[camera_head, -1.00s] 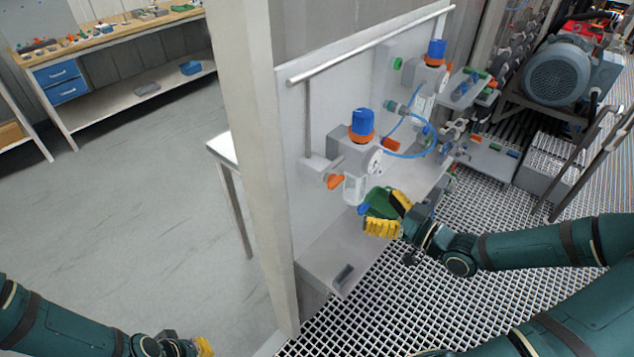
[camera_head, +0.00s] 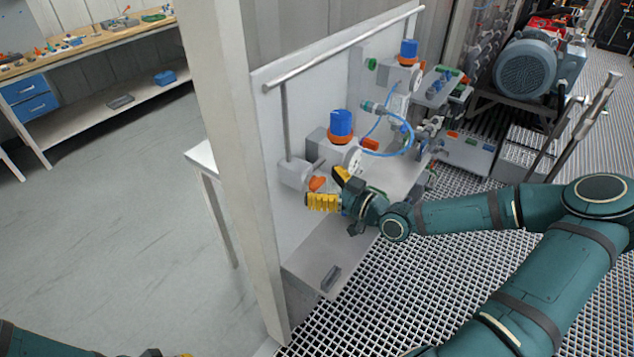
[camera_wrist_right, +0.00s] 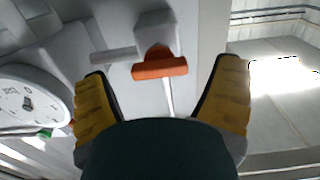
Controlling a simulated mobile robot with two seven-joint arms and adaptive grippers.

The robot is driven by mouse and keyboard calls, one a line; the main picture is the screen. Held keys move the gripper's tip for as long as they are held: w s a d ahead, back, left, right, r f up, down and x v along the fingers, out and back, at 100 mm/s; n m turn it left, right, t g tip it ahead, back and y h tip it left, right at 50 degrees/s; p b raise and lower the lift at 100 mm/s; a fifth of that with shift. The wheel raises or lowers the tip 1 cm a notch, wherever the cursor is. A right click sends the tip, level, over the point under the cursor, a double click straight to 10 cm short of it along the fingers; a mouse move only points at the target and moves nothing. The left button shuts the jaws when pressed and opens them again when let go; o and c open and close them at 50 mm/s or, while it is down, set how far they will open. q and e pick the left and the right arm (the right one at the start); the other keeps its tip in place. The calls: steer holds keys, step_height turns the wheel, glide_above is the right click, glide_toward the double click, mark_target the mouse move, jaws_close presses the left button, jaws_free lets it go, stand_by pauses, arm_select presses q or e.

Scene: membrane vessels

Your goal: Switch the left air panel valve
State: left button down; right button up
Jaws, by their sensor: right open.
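The left air panel valve has an orange handle (camera_head: 316,184) on a grey body (camera_head: 294,174), low on the white panel (camera_head: 268,120). My right gripper (camera_head: 332,189) is open with yellow fingers, right in front of the handle and partly overlapping it. In the right wrist view the orange handle (camera_wrist_right: 160,68) lies crosswise between the two spread fingers, apparently beyond their tips; contact cannot be told. My left gripper (camera_head: 184,355) shows only a yellow sliver at the bottom edge, so its jaws are hidden.
A blue-capped regulator (camera_head: 341,124) stands just right of the valve; its gauge (camera_wrist_right: 28,102) is beside the left finger in the wrist view. A second blue-capped regulator (camera_head: 408,50) and a blue hose (camera_head: 400,150) are farther back. A pale post (camera_head: 232,150) stands left of the panel.

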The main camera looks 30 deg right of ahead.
steer(key=shift+x, duration=0.85)
steer(key=c, duration=1.2)
arm_select(q)
steer(key=shift+f, duration=0.3)
arm_select(e)
steer(key=shift+n, duration=0.5)
steer(key=n+b, duration=0.1)
steer(key=n, duration=0.1)
steer(key=n+b, duration=0.2)
steer(key=shift+a+f+n, duration=0.15)
steer(key=shift+f+n, duration=0.05)
steer(key=shift+n, duration=0.1)
steer(key=n+b, duration=0.9)
steer(key=b, duration=0.2)
steer(key=shift+s+a+f+b, duration=0.1)
steer(key=shift+f+b, duration=0.05)
steer(key=shift+b, duration=0.15)
arm_select(q)
step_height(320, 180, down, 17)
steer(key=s+b, duration=0.1)
steer(key=b, duration=0.1)
steer(key=shift+s+d+r+g, duration=0.15)
steer(key=shift+s+d+g, duration=0.05)
steer(key=shift+d+g, duration=0.1)
arm_select(e)
steer(key=shift+n, duration=0.8)
